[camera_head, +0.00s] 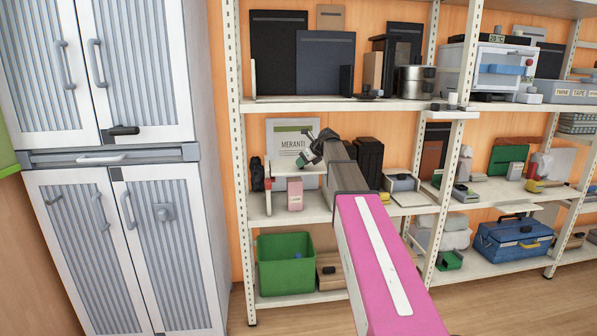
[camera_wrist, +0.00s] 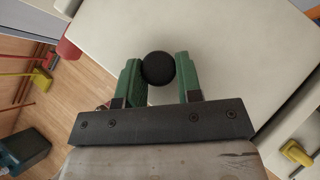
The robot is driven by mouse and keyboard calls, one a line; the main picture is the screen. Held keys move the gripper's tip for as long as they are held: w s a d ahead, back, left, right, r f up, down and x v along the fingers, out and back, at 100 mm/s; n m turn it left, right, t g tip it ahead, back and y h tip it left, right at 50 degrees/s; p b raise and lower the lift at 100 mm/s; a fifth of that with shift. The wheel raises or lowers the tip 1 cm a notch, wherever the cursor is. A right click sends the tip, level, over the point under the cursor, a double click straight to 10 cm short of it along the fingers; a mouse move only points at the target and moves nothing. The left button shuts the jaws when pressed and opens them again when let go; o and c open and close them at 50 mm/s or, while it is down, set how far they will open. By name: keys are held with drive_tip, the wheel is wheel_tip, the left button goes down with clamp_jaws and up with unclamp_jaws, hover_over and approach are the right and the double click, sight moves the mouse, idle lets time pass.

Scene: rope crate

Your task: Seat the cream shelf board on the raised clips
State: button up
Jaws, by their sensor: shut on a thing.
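My gripper (camera_head: 305,154) reaches into the middle bay of the left shelf rack. In the wrist view its two green fingers (camera_wrist: 159,80) are shut on a round black knob (camera_wrist: 158,69), one finger on each side. The knob stands over a broad pale panel (camera_wrist: 235,60), which looks like the cream shelf board. In the head view a pale board edge (camera_head: 285,168) shows just below the gripper, above the middle shelf (camera_head: 310,213). I cannot make out the raised clips, or whether the board touches them.
A pink box (camera_head: 295,194) stands under the pale board, and a black object (camera_head: 257,174) is at its left. A MERANTI sign (camera_head: 291,142) is behind. A green crate (camera_head: 285,265) sits on the bottom shelf. A yellow item (camera_wrist: 298,152) lies at the wrist view's lower right.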

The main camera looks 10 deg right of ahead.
sight(295, 165)
drive_tip(key=shift+w, duration=1.85)
drive_tip(key=shift+f, duration=1)
idle(1.2)
drive_tip(key=o, duration=1.1)
drive_tip(key=shift+s, duration=0.1)
drive_tip(key=v, duration=1)
drive_tip(key=shift+s+d+r, duration=0.2)
drive_tip(key=shift+r, duration=0.05)
